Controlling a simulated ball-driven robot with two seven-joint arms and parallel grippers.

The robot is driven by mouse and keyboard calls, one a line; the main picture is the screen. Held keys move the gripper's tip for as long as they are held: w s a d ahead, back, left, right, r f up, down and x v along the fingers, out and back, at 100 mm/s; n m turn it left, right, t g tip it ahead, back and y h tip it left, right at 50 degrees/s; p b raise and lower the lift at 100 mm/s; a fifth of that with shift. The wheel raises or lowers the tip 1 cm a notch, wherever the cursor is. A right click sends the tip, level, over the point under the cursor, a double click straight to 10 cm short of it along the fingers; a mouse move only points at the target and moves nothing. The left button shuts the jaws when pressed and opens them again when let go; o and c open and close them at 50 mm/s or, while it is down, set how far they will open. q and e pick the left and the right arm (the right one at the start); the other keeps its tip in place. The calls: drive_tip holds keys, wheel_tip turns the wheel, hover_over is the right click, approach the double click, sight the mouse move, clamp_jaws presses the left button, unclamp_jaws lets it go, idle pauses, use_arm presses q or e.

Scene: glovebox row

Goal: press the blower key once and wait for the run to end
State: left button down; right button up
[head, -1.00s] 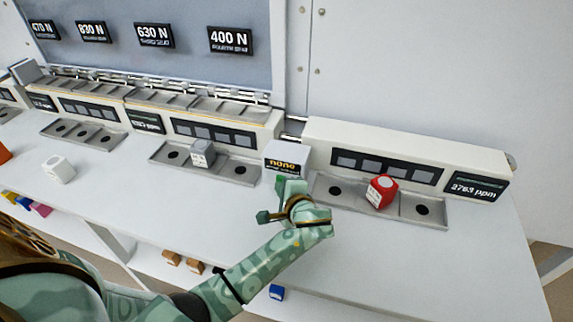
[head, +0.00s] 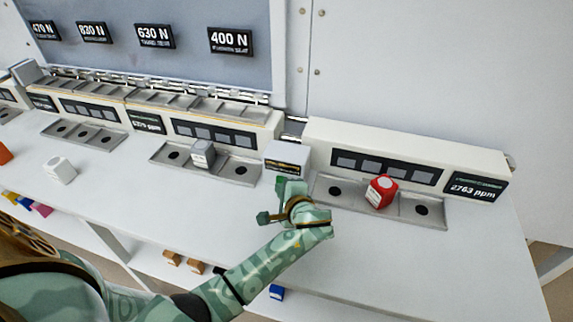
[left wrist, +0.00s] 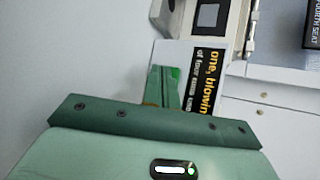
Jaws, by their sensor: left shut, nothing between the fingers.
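The blower box (head: 287,157) is a small pale block with a dark label, standing between the middle and right tray units. In the left wrist view its label (left wrist: 208,80) reads "one, blowing" with a partly readable second line, "of four". My left gripper (head: 283,184) is shut and empty, its tip close in front of the box; contact cannot be made out. In the left wrist view the green finger (left wrist: 165,87) overlaps the box's edge. The key's own face is hidden or too small to tell. My right gripper is not in view.
A red block (head: 381,191) sits on the right tray (head: 330,203), and a grey block (head: 203,153) on the middle tray (head: 168,161). A white block (head: 59,170) stands on the left tabletop. Wall plates include "400 N" (head: 230,41). The right display (head: 474,187) reads 2763 ppm.

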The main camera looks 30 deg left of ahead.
use_arm(q)
drive_tip(key=shift+s+d+r, duration=0.1)
drive_tip(key=shift+s+r, duration=0.1)
drive_tip(key=shift+s, duration=0.05)
drive_tip(key=shift+s+f, duration=0.15)
drive_tip(key=shift+s+d+p, duration=0.1)
drive_tip(key=shift+s+p, duration=0.15)
drive_tip(key=shift+p, duration=0.3)
drive_tip(key=s+p, duration=0.1)
drive_tip(key=s, duration=0.1)
drive_tip(key=s+d+p, duration=0.1)
drive_tip(key=s+p, duration=0.1)
drive_tip(key=shift+r, duration=0.2)
drive_tip(key=shift+s+d+f+p, duration=0.15)
drive_tip(key=shift+s+p, duration=0.15)
drive_tip(key=shift+s, duration=0.4)
